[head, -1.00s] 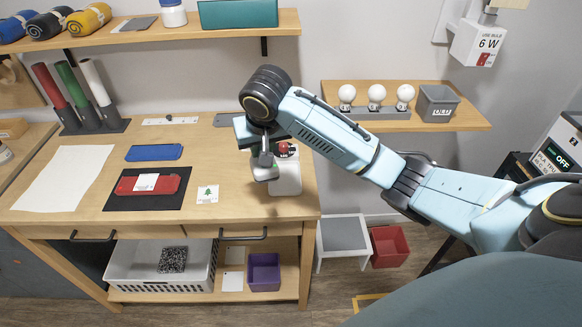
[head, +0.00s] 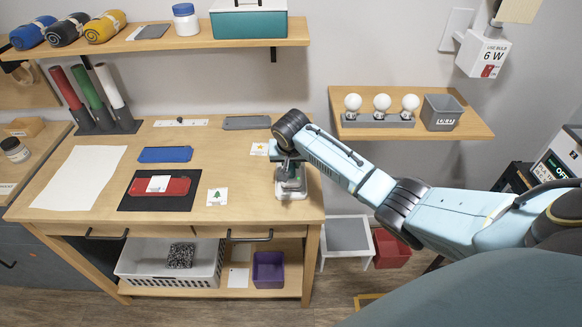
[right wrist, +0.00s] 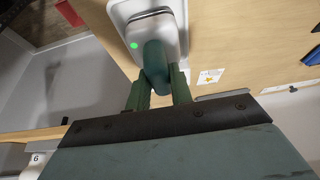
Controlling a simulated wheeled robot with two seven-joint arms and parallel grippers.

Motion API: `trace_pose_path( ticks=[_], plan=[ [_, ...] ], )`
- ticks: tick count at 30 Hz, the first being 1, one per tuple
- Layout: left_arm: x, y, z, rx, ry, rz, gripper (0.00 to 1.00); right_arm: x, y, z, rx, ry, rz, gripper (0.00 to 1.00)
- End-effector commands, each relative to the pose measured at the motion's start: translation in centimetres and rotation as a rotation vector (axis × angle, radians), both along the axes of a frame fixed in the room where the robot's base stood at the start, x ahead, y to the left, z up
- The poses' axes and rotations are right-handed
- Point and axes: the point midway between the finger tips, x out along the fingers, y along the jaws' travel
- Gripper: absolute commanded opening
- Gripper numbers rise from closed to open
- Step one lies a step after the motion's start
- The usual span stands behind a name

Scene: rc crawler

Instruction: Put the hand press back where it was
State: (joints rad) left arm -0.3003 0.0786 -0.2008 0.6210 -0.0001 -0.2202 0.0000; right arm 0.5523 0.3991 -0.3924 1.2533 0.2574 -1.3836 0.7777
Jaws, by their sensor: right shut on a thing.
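The hand press (head: 290,187), a grey-and-white device, is at the right end of the wooden workbench, near its edge. My right gripper (head: 287,158) is over it and shut on its dark green handle. In the right wrist view the press (right wrist: 153,35) shows a rounded metal top with a green dot, and the fingers (right wrist: 158,82) are on either side of the handle. The press looks upright; I cannot tell whether its base touches the bench. My left gripper is not in view.
A card with a yellow mark (head: 259,149) lies left of and behind the press. A card with a green tree (head: 216,196) lies to its left. A red case (head: 175,187) sits on a black mat (head: 133,203). A bulb shelf (head: 460,130) is at right.

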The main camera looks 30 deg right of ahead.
Motion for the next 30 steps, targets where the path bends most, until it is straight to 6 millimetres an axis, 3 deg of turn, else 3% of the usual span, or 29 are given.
trace_pose_path(
  ticks=[4,16,17,21,30],
  plan=[
    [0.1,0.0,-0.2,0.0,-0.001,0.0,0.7,0.1,0.0,-1.5,0.0,-0.004,0.0,0.0],
    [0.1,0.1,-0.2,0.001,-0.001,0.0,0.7,0.1,0.0,-1.9,0.001,-0.003,0.0,0.0],
    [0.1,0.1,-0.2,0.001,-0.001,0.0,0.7,0.0,0.0,-2.0,0.0,0.0,0.0,0.24],
    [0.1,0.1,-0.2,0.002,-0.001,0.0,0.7,0.0,0.0,-2.0,0.0,0.0,0.0,0.43],
    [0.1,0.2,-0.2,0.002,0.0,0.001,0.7,0.0,0.0,-1.8,0.0,-0.001,0.0,0.43]
  ],
)
